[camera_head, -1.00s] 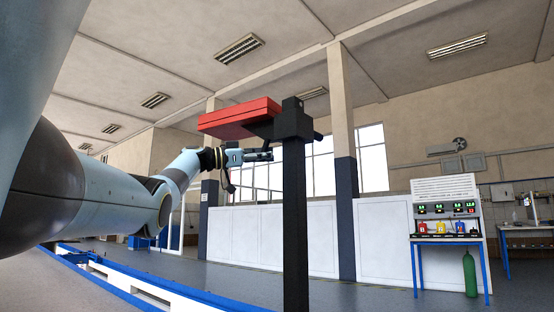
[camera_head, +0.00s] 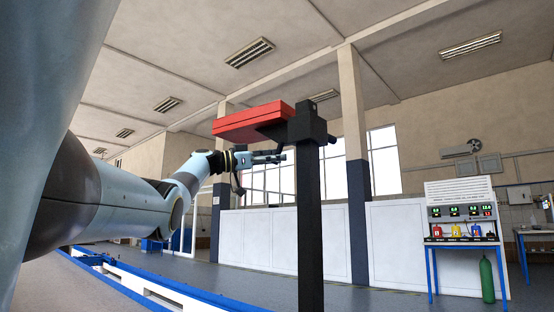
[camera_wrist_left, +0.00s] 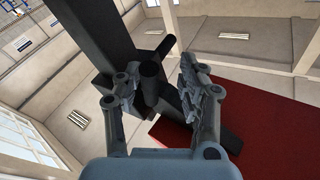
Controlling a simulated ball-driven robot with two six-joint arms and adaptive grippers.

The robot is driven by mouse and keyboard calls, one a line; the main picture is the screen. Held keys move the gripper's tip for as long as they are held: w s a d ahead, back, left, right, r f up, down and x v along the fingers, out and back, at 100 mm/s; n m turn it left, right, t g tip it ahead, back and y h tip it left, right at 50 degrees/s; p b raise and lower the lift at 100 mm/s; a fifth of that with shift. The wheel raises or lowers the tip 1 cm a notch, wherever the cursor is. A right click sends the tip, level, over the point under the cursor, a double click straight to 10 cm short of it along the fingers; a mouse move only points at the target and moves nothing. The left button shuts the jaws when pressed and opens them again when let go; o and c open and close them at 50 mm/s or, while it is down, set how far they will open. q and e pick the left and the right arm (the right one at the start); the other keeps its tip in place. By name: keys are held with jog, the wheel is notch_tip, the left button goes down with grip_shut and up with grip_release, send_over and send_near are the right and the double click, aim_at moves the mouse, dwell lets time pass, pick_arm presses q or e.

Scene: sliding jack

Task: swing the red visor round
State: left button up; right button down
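The red visor (camera_head: 250,121) is a flat red slab joined to the black head of a dark upright post (camera_head: 311,220). It sticks out to the left of the post. My left gripper (camera_head: 277,157) is below the visor, just left of the post. In the left wrist view the gripper's fingers (camera_wrist_left: 158,76) are apart, with a dark round-ended bar (camera_wrist_left: 151,74) showing between them. I cannot tell whether either finger touches it. The visor also shows in the wrist view (camera_wrist_left: 275,140), lower right, partly behind the right finger. My right gripper is not in view.
A blue-edged white low rail (camera_head: 160,285) runs along the floor at lower left. A panel stand with coloured items (camera_head: 461,215) and a green cylinder (camera_head: 487,278) stand at the right, well back. The air left of the visor is clear.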

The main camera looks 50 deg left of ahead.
pick_arm(q)
jog(key=shift+w+d+f, duration=0.1)
jog(key=shift+w+d, duration=0.05)
jog(key=v, duration=1.2)
